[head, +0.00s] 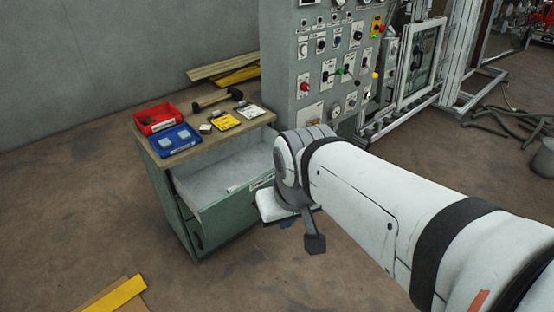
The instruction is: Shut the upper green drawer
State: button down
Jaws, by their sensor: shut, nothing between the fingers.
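The green cabinet (174,205) stands left of my arm, under a wooden top. Its upper green drawer (235,209) is pulled out toward the lower right, so its pale interior shows. A small whitish item lies inside near the front. My gripper (314,243) shows in part, as a dark finger pointing down below my wrist. It is shut and empty, to the right of the drawer front. My wrist hides the drawer's right end, and I cannot tell whether anything touches it.
A grey control panel (283,75) stands behind. A yellow strip (116,295) lies on the floor. The floor in front of the drawer looks clear.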

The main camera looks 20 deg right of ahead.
aim_at(203, 181)
jog(key=z, duration=0.05)
jog(key=i, duration=1)
jog(key=u, duration=0.05)
